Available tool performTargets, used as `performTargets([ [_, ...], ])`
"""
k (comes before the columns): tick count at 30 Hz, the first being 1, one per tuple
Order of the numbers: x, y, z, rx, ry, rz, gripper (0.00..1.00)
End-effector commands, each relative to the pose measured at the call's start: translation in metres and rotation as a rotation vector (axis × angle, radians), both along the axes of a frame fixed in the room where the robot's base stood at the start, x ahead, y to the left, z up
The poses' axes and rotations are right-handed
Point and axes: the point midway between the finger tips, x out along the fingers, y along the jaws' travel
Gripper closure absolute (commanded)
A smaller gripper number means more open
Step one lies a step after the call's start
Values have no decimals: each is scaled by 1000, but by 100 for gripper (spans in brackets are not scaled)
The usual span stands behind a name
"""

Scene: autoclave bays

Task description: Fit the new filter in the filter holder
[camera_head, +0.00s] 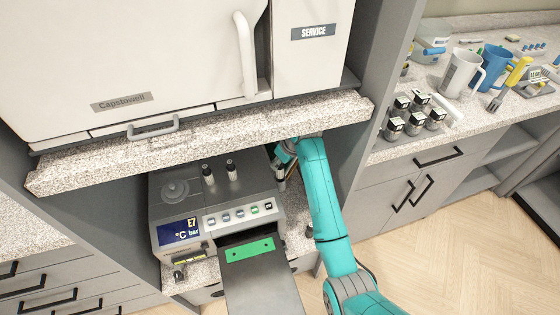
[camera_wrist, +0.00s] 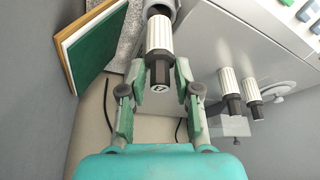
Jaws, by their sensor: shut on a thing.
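My gripper (camera_wrist: 161,80) is shut on the dark collar of a filter with a ribbed white body (camera_wrist: 160,33). The filter's white end points away from me, at a round grey fitting (camera_wrist: 158,7) at the top edge of the wrist view, which may be the filter holder. I cannot tell whether the two touch or only overlap. In the head view my gripper (camera_head: 282,163) is at the right side of the grey autoclave unit (camera_head: 170,210), under the stone shelf, and mostly hidden by my arm. Two similar white-and-dark pieces (camera_wrist: 230,85) stand on the unit.
A grey tray with a green insert (camera_head: 250,250) sticks out in front. Side walls flank the bay.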

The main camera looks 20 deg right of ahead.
Motion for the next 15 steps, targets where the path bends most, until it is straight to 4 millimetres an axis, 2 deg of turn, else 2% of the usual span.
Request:
performTargets([
  [15,0,0,-7,0,0,0,94],
])
